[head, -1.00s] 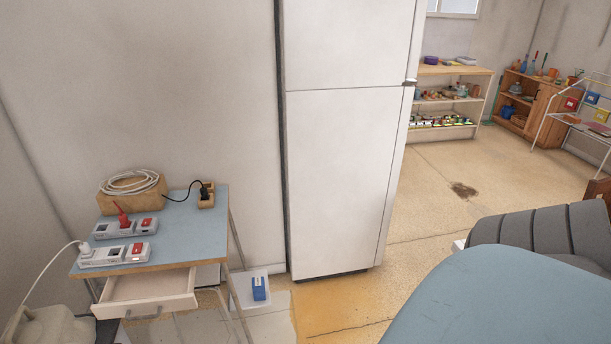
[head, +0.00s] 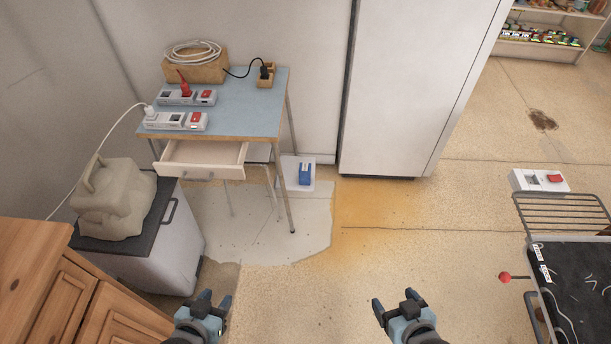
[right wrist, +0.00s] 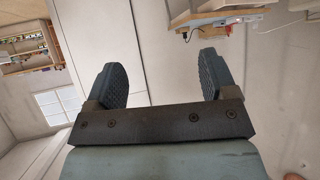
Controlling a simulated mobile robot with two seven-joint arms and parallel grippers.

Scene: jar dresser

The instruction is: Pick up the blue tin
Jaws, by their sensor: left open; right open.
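A small blue tin (head: 305,173) with a pale label stands on a low white surface (head: 293,188) near the floor. It is beside the right legs of the blue-topped table, left of the fridge. My left gripper (head: 213,298) is open and empty at the bottom of the head view, well short of the tin. My right gripper (head: 392,303) is open and empty to its right, also far from the tin. In the right wrist view the two dark pads of my right gripper (right wrist: 168,80) are wide apart with nothing between them.
The blue-topped table (head: 240,115) has its drawer (head: 200,172) pulled out, with power strips on top. The fridge (head: 400,90) stands at the back. A jerrycan (head: 115,198) sits on a cabinet at left. A black-topped rack (head: 580,280) is at right. The middle floor is clear.

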